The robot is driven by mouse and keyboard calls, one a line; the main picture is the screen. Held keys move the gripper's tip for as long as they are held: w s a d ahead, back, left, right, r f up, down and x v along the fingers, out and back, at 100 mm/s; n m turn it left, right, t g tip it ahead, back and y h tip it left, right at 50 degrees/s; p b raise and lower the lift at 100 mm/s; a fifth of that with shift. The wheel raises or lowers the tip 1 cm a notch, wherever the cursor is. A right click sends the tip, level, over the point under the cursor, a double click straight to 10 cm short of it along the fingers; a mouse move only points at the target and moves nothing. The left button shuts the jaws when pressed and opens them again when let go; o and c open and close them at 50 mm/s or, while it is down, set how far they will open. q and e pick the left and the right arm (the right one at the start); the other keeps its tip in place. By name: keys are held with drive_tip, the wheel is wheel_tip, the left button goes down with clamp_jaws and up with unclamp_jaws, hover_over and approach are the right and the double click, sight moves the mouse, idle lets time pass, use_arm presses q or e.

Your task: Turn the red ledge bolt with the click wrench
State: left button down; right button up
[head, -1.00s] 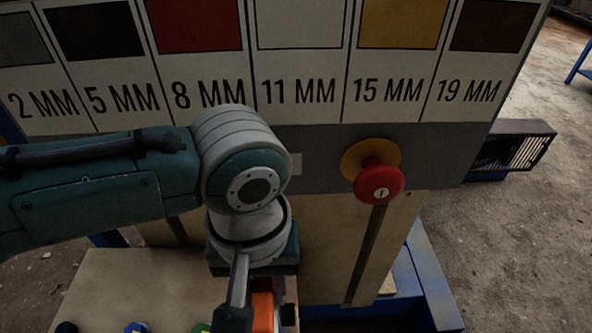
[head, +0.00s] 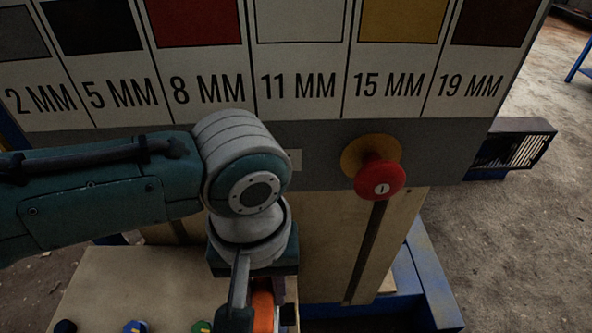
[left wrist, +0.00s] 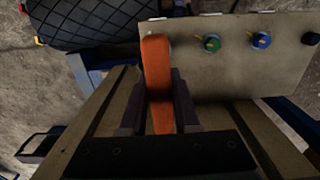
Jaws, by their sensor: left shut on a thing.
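My left gripper (head: 262,318) is at the bottom of the head view, shut on an orange handle, which I take as the click wrench (head: 263,308). In the left wrist view the two dark fingers of the left gripper (left wrist: 160,103) hold the orange wrench (left wrist: 156,65) from both sides. Its far end reaches over the edge of the beige ledge (left wrist: 230,80). A green bolt (left wrist: 212,43), a blue bolt (left wrist: 261,40) and a black bolt (left wrist: 311,38) stand on the ledge. I see no red bolt; the wrench may hide it. My right gripper is out of view.
A size board (head: 300,85) with coloured squares stands upright behind the arm. A red emergency button (head: 380,180) sticks out right of my gripper. A blue frame (head: 425,280) stands at the lower right. Floor is open at far right.

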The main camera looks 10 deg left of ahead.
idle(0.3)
use_arm(q)
drive_tip(key=m+p, duration=0.1)
drive_tip(key=m, duration=0.2)
drive_tip(key=shift+m, duration=1.3)
drive_tip(key=shift+m+p, duration=0.3)
drive_tip(key=shift+m, duration=0.9)
drive_tip(key=shift+m+p, duration=0.7)
drive_tip(key=shift+m, duration=0.4)
drive_tip(key=shift+n, duration=0.3)
drive_tip(key=shift+p, duration=0.3)
